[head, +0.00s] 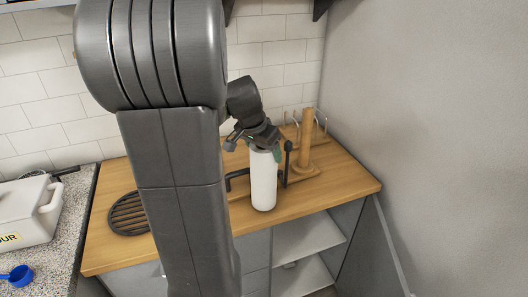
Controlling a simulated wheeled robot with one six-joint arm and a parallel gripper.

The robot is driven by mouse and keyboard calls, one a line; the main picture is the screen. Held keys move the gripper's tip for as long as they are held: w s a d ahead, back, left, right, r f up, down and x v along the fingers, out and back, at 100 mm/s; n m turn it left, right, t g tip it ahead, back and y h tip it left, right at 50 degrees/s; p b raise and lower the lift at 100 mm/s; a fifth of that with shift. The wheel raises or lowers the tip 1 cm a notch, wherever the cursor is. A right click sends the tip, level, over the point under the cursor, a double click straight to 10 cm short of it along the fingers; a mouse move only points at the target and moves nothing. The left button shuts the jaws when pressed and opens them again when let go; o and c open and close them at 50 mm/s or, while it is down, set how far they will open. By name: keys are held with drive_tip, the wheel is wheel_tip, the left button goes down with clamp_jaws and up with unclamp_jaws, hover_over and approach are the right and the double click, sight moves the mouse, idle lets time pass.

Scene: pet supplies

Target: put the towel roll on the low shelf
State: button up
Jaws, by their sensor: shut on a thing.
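The towel roll (263,184) is a white upright cylinder in the head view, in front of the back part of the wooden counter. My gripper (260,147) is shut on its top end from above. The roll's lower end overlaps the counter near its front edge; I cannot tell whether it touches the wood. The low shelf (303,238) is a pale board inside the open cabinet below the counter, lower right of the roll. My arm hides part of the counter and the cabinet's left side.
A wooden post on a base (306,140) stands behind the roll, with wire hooks beside it. A round black trivet (128,215) lies left of my arm. A flour container (30,212) and blue scoop (17,275) sit far left. A grey wall (440,130) bounds the right.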

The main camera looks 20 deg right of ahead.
drive_tip(key=shift+f, duration=0.4)
drive_tip(key=shift+f, duration=0.15)
drive_tip(key=o, duration=1.3)
